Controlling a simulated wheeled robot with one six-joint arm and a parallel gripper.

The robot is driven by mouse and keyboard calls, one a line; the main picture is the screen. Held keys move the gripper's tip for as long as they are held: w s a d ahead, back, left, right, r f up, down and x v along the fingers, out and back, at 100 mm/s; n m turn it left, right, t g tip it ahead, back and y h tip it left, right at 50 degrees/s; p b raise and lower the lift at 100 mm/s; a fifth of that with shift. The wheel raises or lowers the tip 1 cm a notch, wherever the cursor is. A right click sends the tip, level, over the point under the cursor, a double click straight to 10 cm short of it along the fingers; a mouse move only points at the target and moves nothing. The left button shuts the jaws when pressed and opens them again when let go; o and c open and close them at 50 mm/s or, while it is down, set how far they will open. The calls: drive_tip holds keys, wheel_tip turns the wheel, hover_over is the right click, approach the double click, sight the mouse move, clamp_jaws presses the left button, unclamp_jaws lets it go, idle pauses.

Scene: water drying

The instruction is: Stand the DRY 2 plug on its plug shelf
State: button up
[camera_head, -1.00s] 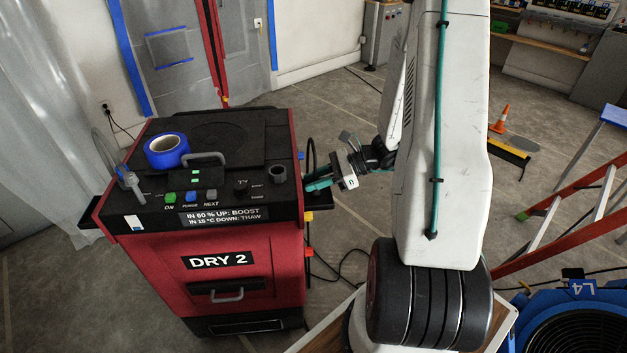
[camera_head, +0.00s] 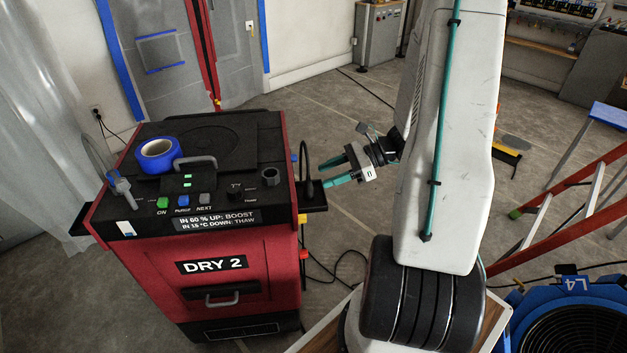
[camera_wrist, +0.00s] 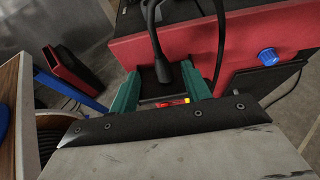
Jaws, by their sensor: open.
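The DRY 2 machine (camera_head: 245,292) is a red dryer with a black top. Its plug shelf (camera_head: 317,207) is a small black ledge on its right side. The black plug (camera_head: 308,188) stands upright on this shelf, its cable arching up. In the wrist view the plug (camera_wrist: 162,70) appears on the shelf (camera_wrist: 165,88), between the teal fingers in the picture. My gripper (camera_head: 321,174) is open and empty, just right of the shelf and apart from the plug. It also shows in the wrist view (camera_wrist: 160,85). The plug's underside is hidden.
A blue tape roll (camera_head: 158,154) lies on the machine's top. A blue knob (camera_wrist: 268,56) sticks out of its side. A black cable (camera_head: 345,262) lies on the floor. A ladder (camera_head: 560,222) and a blue fan (camera_head: 570,315) stand at the right.

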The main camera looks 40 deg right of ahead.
drive_tip(key=v, duration=0.5)
drive_tip(key=s+a+r+n+g+h, duration=0.35)
drive_tip(key=a+r+n+g, duration=0.45)
drive_tip(key=a+r+n, duration=0.65)
drive_tip(key=s+a+r+n+t+h, duration=0.2)
drive_tip(key=s+a+r+n+h, duration=0.3)
drive_tip(key=s+a+n+h, duration=0.3)
drive_tip(key=shift+s+a+r+n, duration=0.25)
drive_tip(key=shift+s+a+n, duration=0.5)
drive_tip(key=shift+s+n, duration=0.5)
drive_tip(key=shift+s, duration=0.2)
